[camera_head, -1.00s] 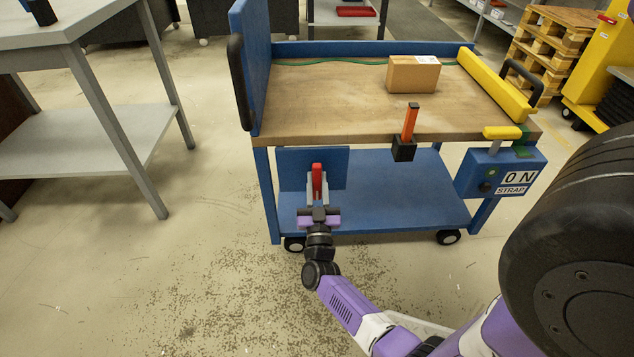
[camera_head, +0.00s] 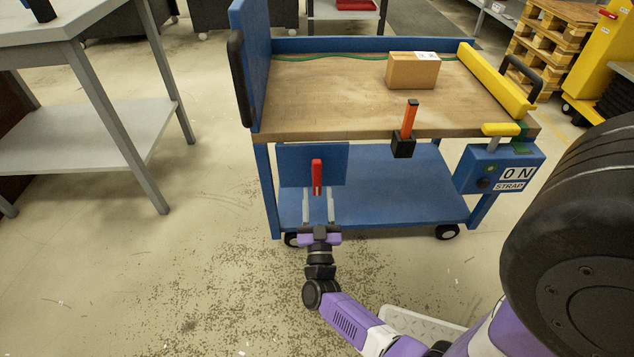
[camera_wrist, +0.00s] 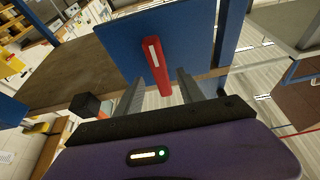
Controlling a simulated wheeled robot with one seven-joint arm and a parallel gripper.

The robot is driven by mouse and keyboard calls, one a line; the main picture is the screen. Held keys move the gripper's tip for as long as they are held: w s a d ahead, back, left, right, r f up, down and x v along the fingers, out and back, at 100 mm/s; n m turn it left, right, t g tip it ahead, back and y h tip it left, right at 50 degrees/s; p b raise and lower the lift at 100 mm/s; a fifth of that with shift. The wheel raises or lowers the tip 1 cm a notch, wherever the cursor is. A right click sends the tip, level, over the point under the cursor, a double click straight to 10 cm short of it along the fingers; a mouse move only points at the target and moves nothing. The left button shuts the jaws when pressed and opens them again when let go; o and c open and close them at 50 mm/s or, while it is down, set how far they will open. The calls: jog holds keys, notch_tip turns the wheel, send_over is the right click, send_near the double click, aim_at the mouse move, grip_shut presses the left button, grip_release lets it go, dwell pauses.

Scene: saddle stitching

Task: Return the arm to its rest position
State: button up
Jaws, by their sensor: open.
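My gripper (camera_head: 318,208) is open and empty in front of the blue cart's near side. In the head view its two grey fingers point toward a red handle (camera_head: 317,177) on a blue panel (camera_head: 335,163) below the cart top. The fingertips look just short of the handle. In the wrist view the red handle (camera_wrist: 154,62) stands on the blue panel (camera_wrist: 125,40), beyond and between the two fingers (camera_wrist: 158,92). My purple and black arm reaches in from the lower right.
The cart top (camera_head: 340,100) carries a cardboard box (camera_head: 412,71) and a yellow bar (camera_head: 495,82). An orange lever in a black holder (camera_head: 404,145) and a blue control box (camera_head: 497,169) sit at the front edge. A grey table (camera_head: 70,60) stands left; floor between is clear.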

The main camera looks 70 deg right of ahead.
jog(key=shift+v, duration=1.15)
